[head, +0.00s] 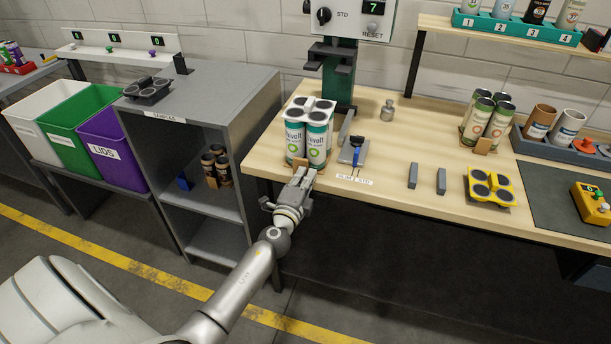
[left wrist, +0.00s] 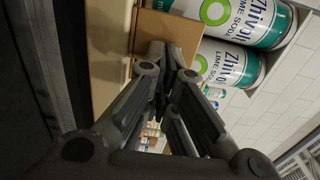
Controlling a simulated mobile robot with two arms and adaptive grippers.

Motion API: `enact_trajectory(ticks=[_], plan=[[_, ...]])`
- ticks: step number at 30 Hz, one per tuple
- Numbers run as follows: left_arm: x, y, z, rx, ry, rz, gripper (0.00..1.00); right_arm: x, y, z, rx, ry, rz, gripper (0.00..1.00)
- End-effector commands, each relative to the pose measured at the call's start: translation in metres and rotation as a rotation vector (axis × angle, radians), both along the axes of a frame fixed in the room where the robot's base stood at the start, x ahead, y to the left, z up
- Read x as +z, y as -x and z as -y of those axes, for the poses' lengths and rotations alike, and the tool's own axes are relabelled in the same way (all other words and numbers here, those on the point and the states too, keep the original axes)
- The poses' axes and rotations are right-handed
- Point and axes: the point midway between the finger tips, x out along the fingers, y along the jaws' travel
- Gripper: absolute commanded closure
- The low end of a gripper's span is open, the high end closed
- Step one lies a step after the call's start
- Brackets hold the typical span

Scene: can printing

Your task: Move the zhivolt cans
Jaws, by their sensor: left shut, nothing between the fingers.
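My left gripper (head: 303,177) is at the bench's front edge, just in front of the cans, shut and empty. In the left wrist view, its fingers (left wrist: 166,62) meet close to the brown block (left wrist: 168,33), with two can labels reading Zhivolt lime soda (left wrist: 228,63) beside it. Whether the fingers touch the block is unclear. My right gripper is not in view.
A green press (head: 339,80) stands behind the cans. A blue-handled tool (head: 357,152) is at their right. Other cans (head: 498,122), a yellow holder (head: 490,187) and two grey blocks (head: 413,176) are farther right. A grey shelf unit (head: 235,105) stands left.

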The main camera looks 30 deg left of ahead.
Motion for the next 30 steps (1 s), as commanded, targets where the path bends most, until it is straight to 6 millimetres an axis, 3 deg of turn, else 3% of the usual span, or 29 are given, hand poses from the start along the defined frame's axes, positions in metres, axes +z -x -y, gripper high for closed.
enact_trajectory(ticks=[11, 22, 30], plan=[[0.0, -0.003, -0.001, 0.0, 0.001, 0.001, 1.0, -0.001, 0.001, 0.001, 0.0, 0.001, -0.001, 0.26], [-0.002, -0.056, -0.013, -0.002, 0.001, 0.002, 1.0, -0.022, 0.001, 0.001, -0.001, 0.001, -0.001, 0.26], [0.0, -0.069, -0.016, -0.001, 0.0, 0.0, 1.0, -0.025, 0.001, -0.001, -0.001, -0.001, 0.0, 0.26]])
